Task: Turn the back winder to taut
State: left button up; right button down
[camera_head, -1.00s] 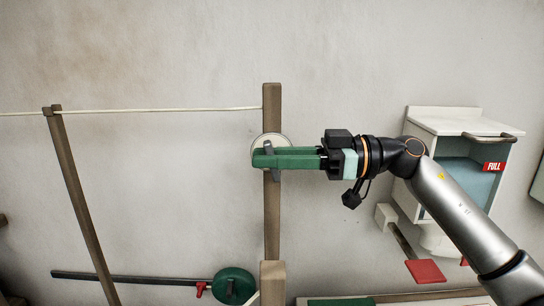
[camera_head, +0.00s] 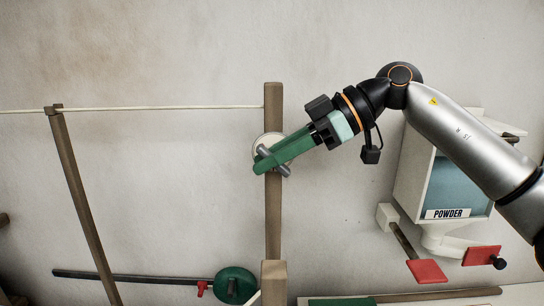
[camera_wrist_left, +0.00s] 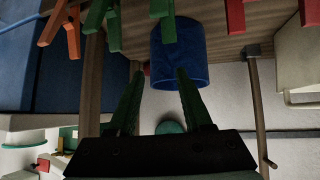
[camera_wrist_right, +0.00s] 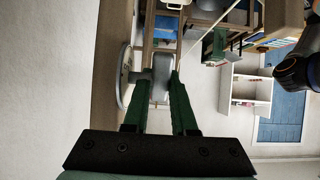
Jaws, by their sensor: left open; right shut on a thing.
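The winder is a pale round disc (camera_head: 259,144) on an upright wooden post (camera_head: 273,220), with a grey bar handle (camera_head: 285,171) across its front. A pale line (camera_head: 180,109) runs nearly straight from the post to a leaning wooden pole on the left. My right gripper (camera_head: 263,163) is shut on the grey handle, angled down to the left. In the right wrist view the handle (camera_wrist_right: 162,72) is between the fingers, beside the disc (camera_wrist_right: 124,75). My left gripper (camera_wrist_left: 158,78) is open and empty, seen only in the left wrist view.
A white powder box (camera_head: 440,185) hangs on the wall at right, partly behind my right arm, with red pedals (camera_head: 427,271) below. A green round piece (camera_head: 235,284) on a dark rod is at the lower left. A blue cup (camera_wrist_left: 180,55) is near my left gripper.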

jog(key=shift+r+h, duration=0.1)
jog(key=shift+h, duration=0.2)
dwell(0.4)
jog(key=c, duration=1)
grip_release()
jog(key=shift+d, duration=0.1)
jog(key=v, duration=1.2)
jog(key=shift+r, duration=0.15)
jog(key=shift+d, duration=0.1)
